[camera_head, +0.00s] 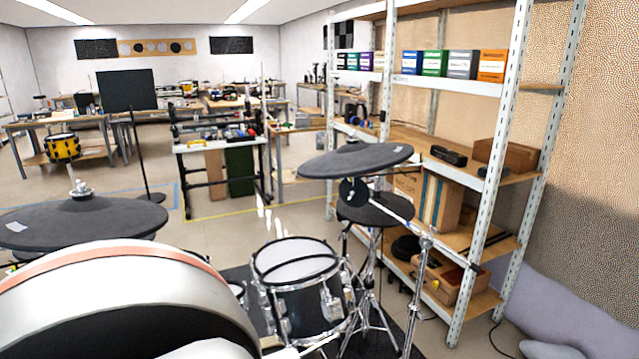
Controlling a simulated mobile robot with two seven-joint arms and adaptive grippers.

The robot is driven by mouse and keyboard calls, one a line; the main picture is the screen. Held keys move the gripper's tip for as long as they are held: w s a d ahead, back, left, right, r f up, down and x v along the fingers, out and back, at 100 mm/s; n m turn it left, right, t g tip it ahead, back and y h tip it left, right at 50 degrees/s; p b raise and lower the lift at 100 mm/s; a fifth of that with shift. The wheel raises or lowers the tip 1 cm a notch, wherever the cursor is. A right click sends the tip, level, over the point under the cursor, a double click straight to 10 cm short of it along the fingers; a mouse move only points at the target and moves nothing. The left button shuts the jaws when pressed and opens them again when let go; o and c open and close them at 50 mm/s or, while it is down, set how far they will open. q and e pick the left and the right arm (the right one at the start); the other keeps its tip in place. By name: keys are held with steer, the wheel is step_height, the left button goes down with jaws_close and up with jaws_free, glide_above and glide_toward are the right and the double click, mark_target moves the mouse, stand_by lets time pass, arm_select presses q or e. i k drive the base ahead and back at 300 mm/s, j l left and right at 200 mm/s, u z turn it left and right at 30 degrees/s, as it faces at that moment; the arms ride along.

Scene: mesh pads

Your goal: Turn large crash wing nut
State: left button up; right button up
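A dark cymbal (120,217) stands at the left, with a small silver wing nut (82,192) on the rod at its centre. Another dark cymbal (340,163) is at the middle right, slightly tilted, with a small dark fitting (352,142) at its centre. I cannot tell for sure which one is the large crash. Neither of my grippers can be made out.
A black drum (305,312) with a white head stands at the lower middle. A smaller dark pad (375,209) and chrome stands (420,270) are right of it. A metal shelf (497,170) with boxes borders the right. Open floor (215,235) lies behind the drums.

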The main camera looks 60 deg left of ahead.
mark_target(353, 138)
steer(key=u, duration=1.55)
